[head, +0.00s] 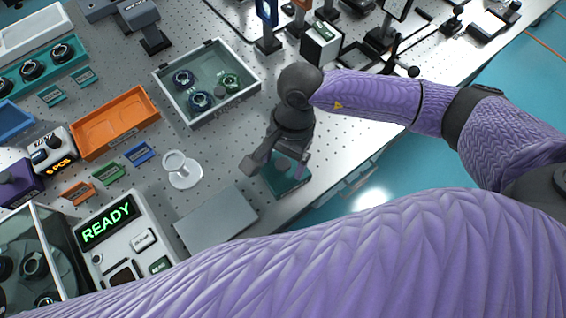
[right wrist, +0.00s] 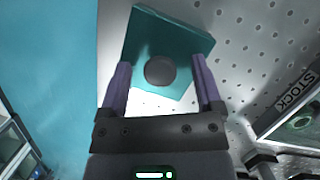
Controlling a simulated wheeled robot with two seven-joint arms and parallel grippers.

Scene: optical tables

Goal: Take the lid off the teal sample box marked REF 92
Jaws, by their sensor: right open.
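A teal box (head: 293,184) stands near the front edge of the perforated table, partly hidden under my right gripper in the head view. In the right wrist view the teal box (right wrist: 147,28) shows its top with a dark round knob (right wrist: 160,70). No REF marking can be read on it. My right gripper (head: 291,168) is over the box, pointing down. In the right wrist view its open fingers (right wrist: 160,61) lie on either side of the knob, with gaps to it; the height between them is unclear. My left gripper is not in view.
A grey flat plate (head: 216,222) and a white stand (head: 180,172) are left of the box. A glass-topped case (head: 246,68) with round parts stands behind, and an orange tray (head: 132,103) is further left. The table edge is close on the right.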

